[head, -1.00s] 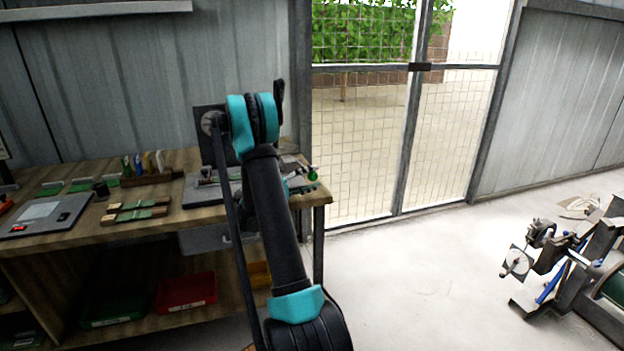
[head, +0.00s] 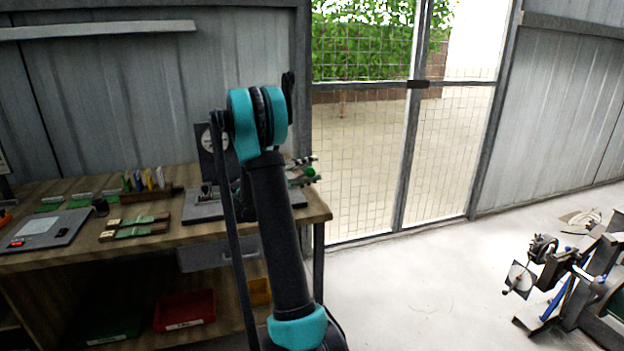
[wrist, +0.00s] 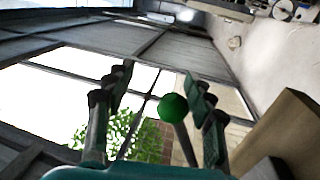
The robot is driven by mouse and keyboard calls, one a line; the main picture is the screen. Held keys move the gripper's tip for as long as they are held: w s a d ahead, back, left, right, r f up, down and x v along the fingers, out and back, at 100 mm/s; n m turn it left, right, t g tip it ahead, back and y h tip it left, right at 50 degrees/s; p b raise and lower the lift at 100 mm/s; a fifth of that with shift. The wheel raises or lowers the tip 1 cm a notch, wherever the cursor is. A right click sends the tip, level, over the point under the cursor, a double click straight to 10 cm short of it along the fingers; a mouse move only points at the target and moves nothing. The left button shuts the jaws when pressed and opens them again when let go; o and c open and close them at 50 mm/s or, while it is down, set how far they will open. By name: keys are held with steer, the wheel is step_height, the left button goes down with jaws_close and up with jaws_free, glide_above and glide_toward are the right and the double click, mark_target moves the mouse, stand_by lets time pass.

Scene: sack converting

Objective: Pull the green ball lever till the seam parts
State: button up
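The green ball (wrist: 173,107) sits on top of a dark lever rod (wrist: 185,145) in the wrist view. My gripper (wrist: 160,100) is open, with one finger on each side of the ball. The ball is nearer the right finger, and I cannot tell whether they touch. A clear gap lies between the ball and the left finger. In the head view the green ball (head: 310,172) shows at the right end of the bench, beside my gripper's fingers (head: 300,168). The sealing device's grey base (head: 203,211) is partly hidden by my arm, and its seam cannot be made out.
The wooden bench (head: 170,232) carries a flat grey scale-like device (head: 45,229), wooden strips and a rack of coloured items (head: 147,180). A mesh gate (head: 365,165) stands behind to the right. Another machine (head: 565,265) is on the floor at right, with clear floor between.

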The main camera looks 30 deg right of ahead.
steer(key=shift+a+r, duration=0.1)
stand_by(0.3)
steer(key=s+v, duration=0.1)
steer(key=v, duration=1.8)
steer(key=shift+a, duration=0.55)
stand_by(0.9)
steer(key=shift+s+r, duration=0.1)
steer(key=shift+r, duration=0.05)
